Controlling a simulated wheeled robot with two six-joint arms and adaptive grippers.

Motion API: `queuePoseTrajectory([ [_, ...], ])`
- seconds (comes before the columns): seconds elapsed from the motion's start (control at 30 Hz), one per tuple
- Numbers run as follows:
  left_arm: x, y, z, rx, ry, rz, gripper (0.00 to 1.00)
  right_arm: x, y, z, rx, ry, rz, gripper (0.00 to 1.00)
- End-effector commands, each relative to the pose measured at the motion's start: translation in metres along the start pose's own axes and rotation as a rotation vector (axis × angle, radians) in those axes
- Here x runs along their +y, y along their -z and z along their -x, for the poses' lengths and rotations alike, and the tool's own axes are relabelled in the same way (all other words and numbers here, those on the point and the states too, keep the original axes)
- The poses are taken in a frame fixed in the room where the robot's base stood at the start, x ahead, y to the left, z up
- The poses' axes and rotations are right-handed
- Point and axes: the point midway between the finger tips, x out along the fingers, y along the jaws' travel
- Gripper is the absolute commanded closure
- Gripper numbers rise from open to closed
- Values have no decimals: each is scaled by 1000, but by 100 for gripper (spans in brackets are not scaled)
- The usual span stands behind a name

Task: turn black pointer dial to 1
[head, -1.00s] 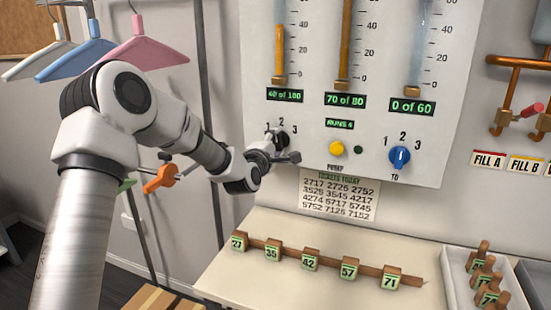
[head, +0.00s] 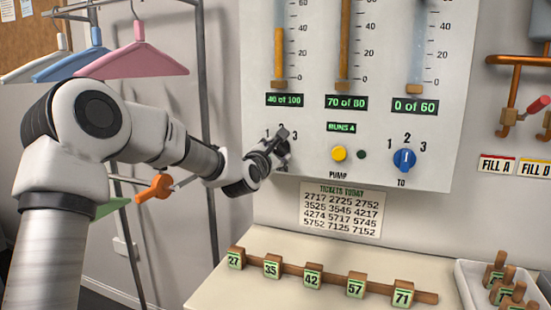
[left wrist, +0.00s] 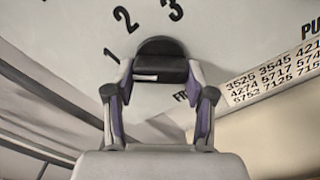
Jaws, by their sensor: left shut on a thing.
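The black pointer dial (left wrist: 162,52) sits on the white panel below the marks 1, 2 and 3 in the left wrist view. My left gripper (head: 281,147) is shut on it, with one finger on each side. A short white line shows on the dial's near face, toward the left finger. The gripper covers most of the dial in the head view, and I cannot tell for sure which number it points to. My right gripper is not in view.
On the same panel (head: 330,185), a yellow pump button (head: 339,153) and a blue dial (head: 404,160) stand to the right. A tickets sheet (head: 341,209) hangs below. Hangers (head: 136,58) hang at the left.

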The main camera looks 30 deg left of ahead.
Motion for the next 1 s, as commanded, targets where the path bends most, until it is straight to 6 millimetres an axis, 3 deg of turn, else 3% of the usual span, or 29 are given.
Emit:
queuePoseTrajectory([
  [0.47, 0, 0, 0, 1, 1, 17, 81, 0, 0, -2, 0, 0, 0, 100],
  [0.5, 0, 0, 0, 2, 1, 17, 35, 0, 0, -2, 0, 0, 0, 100],
  [0.53, 0, 0, 0, 1, 1, 17, 25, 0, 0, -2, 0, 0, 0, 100],
  [0.57, 0, 0, 0, 1, 1, 17, 21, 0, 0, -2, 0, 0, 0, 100],
  [0.87, 0, 0, 1, 1, 1, 15, 21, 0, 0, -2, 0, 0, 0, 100],
  [1.0, 0, 0, 16, 1, 1, 18, 21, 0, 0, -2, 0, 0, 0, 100],
])
